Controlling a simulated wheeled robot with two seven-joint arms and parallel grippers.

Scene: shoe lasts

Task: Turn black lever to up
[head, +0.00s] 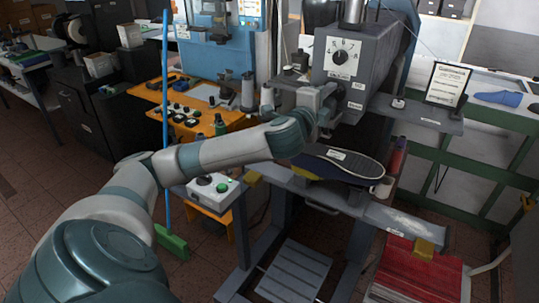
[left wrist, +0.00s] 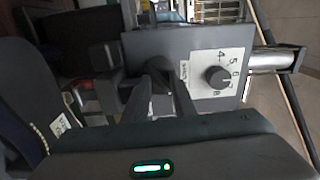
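The grey machine head (head: 357,62) carries a black numbered dial knob (head: 341,55); the knob also shows in the left wrist view (left wrist: 217,77). My left gripper (head: 322,96) is at the lower front of this machine head, below and left of the dial. In the left wrist view its two dark fingers (left wrist: 166,82) stand apart and point at the machine face, beside a small white label. A dark shape lies between the fingertips; I cannot tell whether it is the black lever, which is otherwise hidden by my gripper. My right gripper is not in view.
An orange bench (head: 190,105) with tools stands left. A framed sign (head: 447,84) stands on the right shelf. A red stack (head: 415,272) sits at lower right.

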